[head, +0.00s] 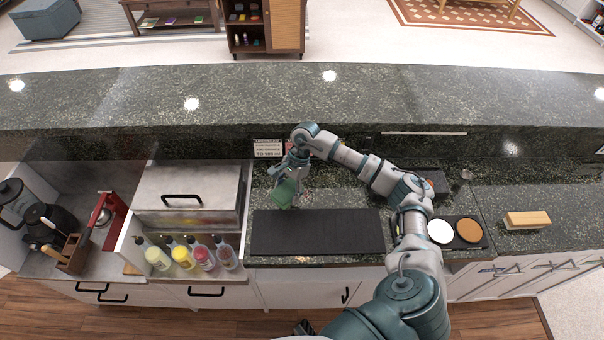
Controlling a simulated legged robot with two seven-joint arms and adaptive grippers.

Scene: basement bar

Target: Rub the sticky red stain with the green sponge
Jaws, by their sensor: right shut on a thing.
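My right gripper (295,170) is shut on the green sponge (285,193). It holds the sponge, tilted, over the granite counter at the back left corner area of the black mat (318,232). I cannot tell whether the sponge touches the counter. I cannot make out the sticky red stain; the gripper and sponge hide part of the counter there. My left gripper does not show clearly anywhere in the view.
Several bottles (188,256) stand in a rack left of the mat, before a steel lidded box (190,195). White and brown coasters (455,231) lie right, near a wooden-backed brush (528,220). A raised granite ledge (300,95) runs behind. The mat is bare.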

